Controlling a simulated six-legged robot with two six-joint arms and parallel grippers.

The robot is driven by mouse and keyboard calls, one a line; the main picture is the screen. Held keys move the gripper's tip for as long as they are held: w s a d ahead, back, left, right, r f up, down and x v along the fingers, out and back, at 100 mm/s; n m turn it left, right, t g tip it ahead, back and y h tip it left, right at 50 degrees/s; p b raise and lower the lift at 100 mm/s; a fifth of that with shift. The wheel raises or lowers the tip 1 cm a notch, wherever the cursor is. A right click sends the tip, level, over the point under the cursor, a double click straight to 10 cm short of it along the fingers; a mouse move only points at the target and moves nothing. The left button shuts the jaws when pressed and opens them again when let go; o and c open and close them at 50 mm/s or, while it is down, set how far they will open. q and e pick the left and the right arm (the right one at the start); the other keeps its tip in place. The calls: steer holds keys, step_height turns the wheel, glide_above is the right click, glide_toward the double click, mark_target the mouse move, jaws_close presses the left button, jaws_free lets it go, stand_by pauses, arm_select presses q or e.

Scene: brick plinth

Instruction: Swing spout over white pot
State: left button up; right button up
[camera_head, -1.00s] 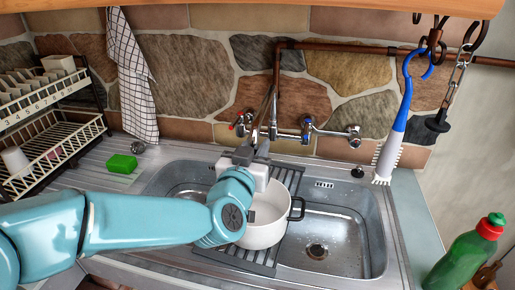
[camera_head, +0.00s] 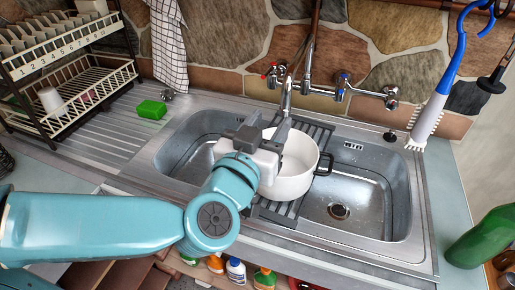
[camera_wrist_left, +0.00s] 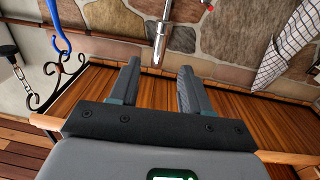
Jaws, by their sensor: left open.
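The silver spout (camera_head: 286,97) hangs from the wall tap. Its lower end is partly hidden behind my left gripper's finger. It also shows in the left wrist view (camera_wrist_left: 159,42), lined up between the fingertips, seemingly just beyond them. The white pot (camera_head: 292,180) stands upright on a grey rack over the sink divider, its left part hidden by my gripper. My left gripper (camera_head: 268,124) is open and empty, at the pot's left rear. Its two spread fingers show in the left wrist view (camera_wrist_left: 159,70). My right gripper is out of view.
The sink basins (camera_head: 365,185) are empty. A green sponge (camera_head: 151,110) and dish rack (camera_head: 62,95) are at left. A brush (camera_head: 427,120) hangs at right, above a green bottle (camera_head: 482,238). Tap handles (camera_head: 345,85) flank the spout.

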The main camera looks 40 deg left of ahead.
arm_select(q)
steer(key=b+v, duration=0.2)
steer(key=v, duration=0.3)
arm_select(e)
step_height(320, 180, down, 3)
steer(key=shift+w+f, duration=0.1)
